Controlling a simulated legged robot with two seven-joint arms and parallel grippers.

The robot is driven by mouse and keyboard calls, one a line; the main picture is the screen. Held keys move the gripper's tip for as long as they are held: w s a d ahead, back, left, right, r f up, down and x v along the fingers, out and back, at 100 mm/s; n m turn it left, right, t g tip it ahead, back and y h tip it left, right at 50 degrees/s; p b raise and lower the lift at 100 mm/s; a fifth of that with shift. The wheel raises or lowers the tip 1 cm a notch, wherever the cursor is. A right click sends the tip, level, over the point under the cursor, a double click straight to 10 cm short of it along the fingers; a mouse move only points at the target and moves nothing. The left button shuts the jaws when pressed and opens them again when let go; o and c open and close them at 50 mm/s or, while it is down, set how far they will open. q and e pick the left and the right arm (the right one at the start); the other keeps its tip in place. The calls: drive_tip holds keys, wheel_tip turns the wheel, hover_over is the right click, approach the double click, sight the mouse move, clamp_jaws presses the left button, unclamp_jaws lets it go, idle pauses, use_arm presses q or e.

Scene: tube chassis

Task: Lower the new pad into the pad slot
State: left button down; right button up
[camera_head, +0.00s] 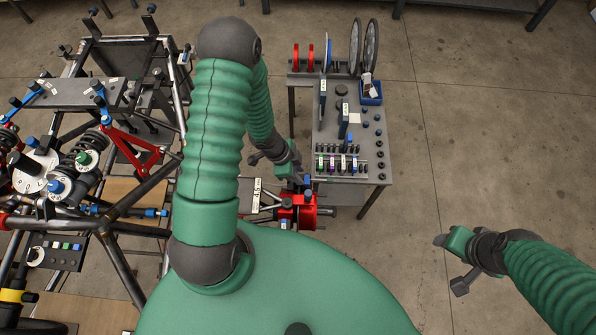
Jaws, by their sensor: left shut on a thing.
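My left gripper (303,178) is above this red block and shut on a small dark piece, most likely the new pad. The held piece is mostly hidden by the gripper, and I cannot make out its shape. The pad slot cannot be told apart at this size. I cannot tell whether the piece touches the red block. My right gripper (449,262) is at the lower right, over bare floor and away from the work.
The grey table (374,187) holds small parts, a blue bin (371,93) and a row of coloured-marked pieces. Discs stand at its back. The tube chassis (115,215) with red and blue fittings fills the left. The floor at right is clear.

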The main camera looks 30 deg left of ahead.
use_arm(q)
drive_tip(key=shift+f+b, duration=0.4)
drive_tip(key=shift+f, duration=0.15)
drive_tip(key=shift+r, duration=0.1)
drive_tip(key=shift+r+p, duration=0.45)
drive_tip(key=shift+p, duration=0.3)
drive_tip(key=shift+p, duration=0.7)
idle(0.3)
idle(0.4)
